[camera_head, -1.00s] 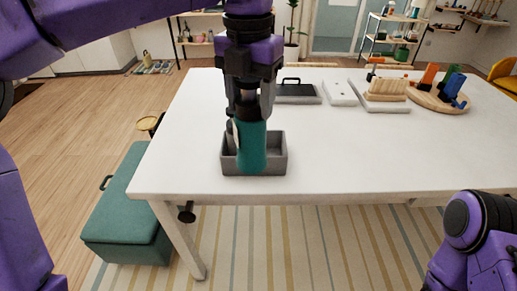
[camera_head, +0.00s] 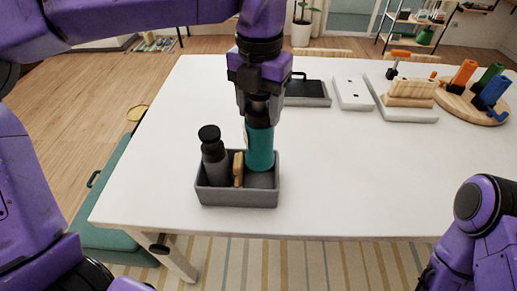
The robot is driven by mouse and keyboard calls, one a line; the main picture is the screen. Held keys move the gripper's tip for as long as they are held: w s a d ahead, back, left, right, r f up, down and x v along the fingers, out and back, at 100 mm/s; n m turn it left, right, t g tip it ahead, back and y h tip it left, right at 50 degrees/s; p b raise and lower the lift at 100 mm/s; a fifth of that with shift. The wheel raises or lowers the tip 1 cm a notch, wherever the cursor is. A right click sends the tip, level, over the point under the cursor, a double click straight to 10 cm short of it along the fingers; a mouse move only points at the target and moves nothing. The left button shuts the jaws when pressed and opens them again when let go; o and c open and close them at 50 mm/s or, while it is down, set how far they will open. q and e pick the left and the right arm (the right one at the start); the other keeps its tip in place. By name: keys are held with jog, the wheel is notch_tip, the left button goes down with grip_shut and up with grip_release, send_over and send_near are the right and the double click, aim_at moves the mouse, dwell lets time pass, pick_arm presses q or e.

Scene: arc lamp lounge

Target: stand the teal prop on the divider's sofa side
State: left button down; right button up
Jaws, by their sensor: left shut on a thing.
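My left gripper (camera_head: 260,108) is shut on the teal prop (camera_head: 260,148), a teal cylinder held upright. The prop is at the right part of a grey open box (camera_head: 238,198) near the table's front left. Its lower end is inside the box outline; I cannot tell whether it touches the floor of the box. A tan upright piece (camera_head: 238,169), perhaps the divider, stands in the box just left of the prop. A dark grey bottle with a black cap (camera_head: 211,150) stands left of that piece. My right arm shows at the lower right, but its gripper is out of view.
A round wooden board (camera_head: 465,105) holds orange, green and blue pieces. The table's middle is clear.

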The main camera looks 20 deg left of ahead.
aim_at(255, 124)
pick_arm(q)
jog(key=f, duration=0.1)
jog(key=s+f, duration=0.1)
jog(key=f, duration=0.1)
jog(key=shift+s+a+f, duration=0.15)
jog(key=shift+s+f, duration=0.15)
jog(key=shift+f, duration=0.1)
jog(key=w+f, duration=0.1)
jog(key=f, duration=0.2)
jog(key=w+f, duration=0.1)
jog(key=shift+w+f, duration=0.3)
jog(key=shift+f, duration=0.05)
jog(key=shift+s+f+p, duration=0.2)
jog(key=shift+f, duration=0.35)
jog(key=shift+s+f+p, duration=0.15)
jog(key=shift+f+p, duration=0.05)
jog(key=shift+f, duration=0.3)
jog(key=shift+s, duration=0.15)
jog(key=shift+w+f, duration=0.2)
jog(key=shift+f, duration=0.1)
jog(key=shift+c, duration=1.8)
grip_release()
jog(key=shift+s+r, duration=0.1)
jog(key=shift+s, duration=0.05)
notch_tip(255, 124, up, 12)
jog(key=shift+r+b, duration=0.1)
jog(key=shift+b, duration=0.35)
